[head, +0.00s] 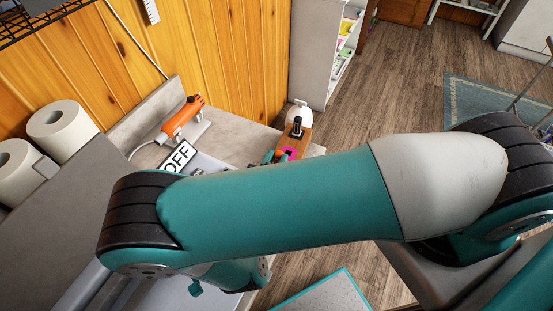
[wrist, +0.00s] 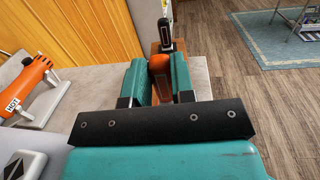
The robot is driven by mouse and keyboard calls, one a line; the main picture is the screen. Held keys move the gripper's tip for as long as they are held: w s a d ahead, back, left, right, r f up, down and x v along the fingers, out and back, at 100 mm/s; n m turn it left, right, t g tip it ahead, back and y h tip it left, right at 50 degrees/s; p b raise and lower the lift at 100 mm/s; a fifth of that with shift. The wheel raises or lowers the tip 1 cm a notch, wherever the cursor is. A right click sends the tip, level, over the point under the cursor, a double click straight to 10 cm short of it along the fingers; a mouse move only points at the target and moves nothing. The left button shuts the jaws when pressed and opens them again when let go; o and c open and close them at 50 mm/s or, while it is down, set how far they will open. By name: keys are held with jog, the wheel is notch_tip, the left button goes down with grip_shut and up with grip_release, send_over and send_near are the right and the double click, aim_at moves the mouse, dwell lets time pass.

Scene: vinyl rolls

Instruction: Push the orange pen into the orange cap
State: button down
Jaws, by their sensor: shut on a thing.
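My gripper (wrist: 159,76) is shut on the orange pen (wrist: 160,64), whose rounded orange end shows between the two teal fingers in the wrist view. In the head view my gripper (head: 273,157) is mostly hidden behind my own arm, and only the fingertips show at a wooden block (head: 301,141). The block also shows just beyond the fingers in the wrist view (wrist: 154,47). I cannot make out the orange cap apart from the pen, nor whether they touch.
A black upright piece (wrist: 166,35) stands on the block, with a white round object (head: 298,113) behind it. An orange hot tool (head: 183,117) lies on a stand at the left of the grey counter (head: 233,138). The counter's right edge is close.

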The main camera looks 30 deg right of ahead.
jog(key=shift+f+b, duration=0.85)
jog(key=shift+b, duration=0.05)
dwell(0.5)
jog(key=shift+f+b, duration=0.35)
jog(key=shift+f+b, duration=0.45)
jog(key=shift+b, duration=0.1)
dwell(1.3)
jog(key=shift+c, duration=2)
grip_release()
jog(key=shift+r, duration=0.1)
